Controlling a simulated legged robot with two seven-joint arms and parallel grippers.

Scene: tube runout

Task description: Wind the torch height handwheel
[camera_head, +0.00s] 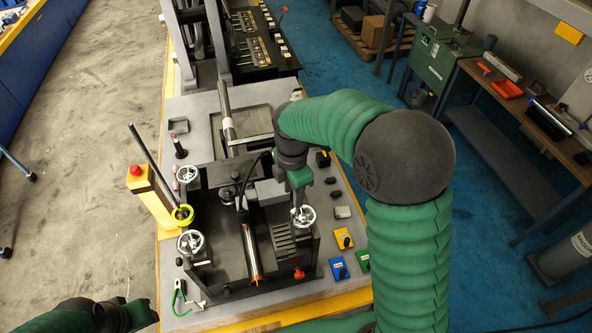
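Several handwheels stand on the dark machine (225,265) on the bench. One silver handwheel (304,217) is at its right side, one silver handwheel (190,242) at front left, one (187,174) at back left, and a yellow-green one (182,215) between those two. I cannot read which is the torch height one. My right gripper (300,203) points down at the right silver handwheel, its fingertips at or just above the wheel; contact and finger gap are unclear. My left gripper (145,312) is at the lower left, away from the machine, its fingers too dark to judge.
A yellow post with a red button (137,172) stands left of the machine. A metal tube (228,118) lies at the back. Blue (339,268) and yellow (344,238) boxes sit on the bench's right side. A wooden workbench (520,120) stands farther right.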

